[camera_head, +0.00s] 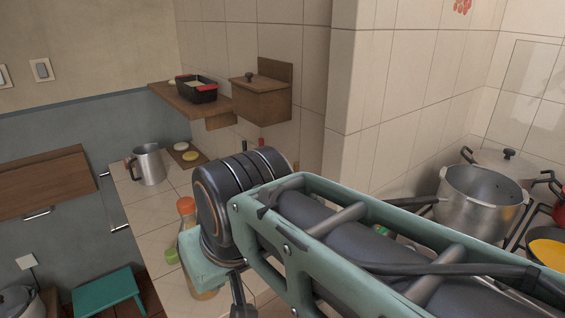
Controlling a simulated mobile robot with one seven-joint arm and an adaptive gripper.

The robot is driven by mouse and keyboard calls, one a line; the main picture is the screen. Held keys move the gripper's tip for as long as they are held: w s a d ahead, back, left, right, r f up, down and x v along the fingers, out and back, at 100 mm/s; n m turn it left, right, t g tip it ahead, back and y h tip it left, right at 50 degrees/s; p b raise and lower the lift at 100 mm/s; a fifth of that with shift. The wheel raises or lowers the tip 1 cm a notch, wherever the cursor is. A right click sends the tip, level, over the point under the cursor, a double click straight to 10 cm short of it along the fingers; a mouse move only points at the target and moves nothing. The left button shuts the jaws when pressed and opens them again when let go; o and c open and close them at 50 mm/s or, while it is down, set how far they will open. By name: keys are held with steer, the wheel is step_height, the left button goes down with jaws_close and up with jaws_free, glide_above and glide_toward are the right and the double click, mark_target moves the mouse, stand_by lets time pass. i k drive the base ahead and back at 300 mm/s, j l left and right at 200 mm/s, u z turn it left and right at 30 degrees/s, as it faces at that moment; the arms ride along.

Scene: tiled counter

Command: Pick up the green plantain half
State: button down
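A small green piece (172,256) lies on the tiled counter, left of my arm and close to the orange-capped bottle. It may be the green plantain half, but it is too small and partly covered to be sure. My arm crosses the view from the lower right and hides much of the counter. Part of my gripper (240,298) shows below the wrist at the bottom edge, to the right of and nearer than the green piece. Its fingertips are not clearly seen, so I cannot tell whether it is open or holds anything.
The orange-capped bottle (187,207) stands beside my wrist, partly hidden. A metal jug (149,164) stands farther back on the counter (150,205). A large pot (480,205) is at the right. A wooden box (261,100) and a shelf (170,95) are on the wall.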

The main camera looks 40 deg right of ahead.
mark_target(171, 254)
steer(key=z, duration=3.2)
steer(key=u, duration=3)
steer(key=i+j+u, duration=0.1)
steer(key=j+z, duration=0.2)
steer(key=j, duration=0.3)
steer(key=i, duration=0.05)
